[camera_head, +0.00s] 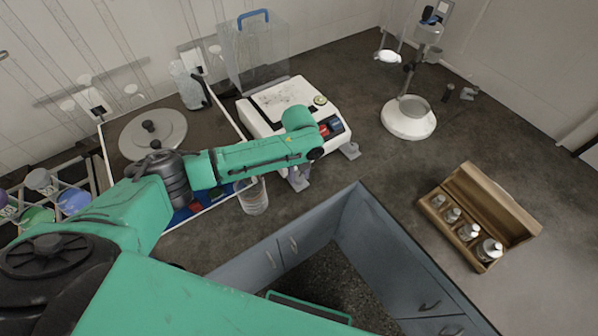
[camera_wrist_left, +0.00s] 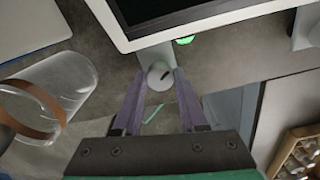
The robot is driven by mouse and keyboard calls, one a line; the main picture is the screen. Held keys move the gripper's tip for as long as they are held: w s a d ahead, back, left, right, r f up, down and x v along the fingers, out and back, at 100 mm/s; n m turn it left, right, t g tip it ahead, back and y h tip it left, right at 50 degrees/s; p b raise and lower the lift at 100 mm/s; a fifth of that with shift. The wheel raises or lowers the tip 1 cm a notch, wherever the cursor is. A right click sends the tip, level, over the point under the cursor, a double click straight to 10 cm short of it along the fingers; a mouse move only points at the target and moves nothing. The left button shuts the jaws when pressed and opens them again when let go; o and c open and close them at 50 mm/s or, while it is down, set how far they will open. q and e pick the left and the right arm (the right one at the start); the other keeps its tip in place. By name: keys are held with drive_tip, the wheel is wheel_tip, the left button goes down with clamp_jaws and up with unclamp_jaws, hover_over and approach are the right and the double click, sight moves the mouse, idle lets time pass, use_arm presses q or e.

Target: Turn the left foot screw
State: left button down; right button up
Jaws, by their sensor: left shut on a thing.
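The white balance-like device (camera_head: 275,113) stands at the back of the bench, with a red and blue panel at its front right. Its left foot screw (camera_wrist_left: 160,75), a pale round knob with a dark slot-like mark, sits under the near corner of the casing (camera_wrist_left: 150,20) in the left wrist view. My left gripper (camera_wrist_left: 160,78) has its two purple fingers on either side of this knob, shut on it. In the head view my left gripper (camera_head: 297,180) points down at the device's front, mostly under my arm. Another foot (camera_head: 350,150) shows at the device's right. My right gripper is not in view.
A clear glass (camera_head: 253,198) stands close left of my left gripper; it also shows in the left wrist view (camera_wrist_left: 60,85). A tray with a round lid (camera_head: 150,133) is at left. A wooden box of bottles (camera_head: 485,205) is at right. Bench between is clear.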

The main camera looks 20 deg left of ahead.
sight(299, 177)
use_arm(q)
drive_tip(key=shift+r+m, duration=0.1)
drive_tip(key=shift+m, duration=1.1)
drive_tip(key=shift+c, duration=2.2)
unclamp_jaws()
wheel_tip(299, 177, up, 14)
drive_tip(key=b, duration=0.1)
drive_tip(key=shift+r+b, duration=0.25)
drive_tip(key=shift+b, duration=0.1)
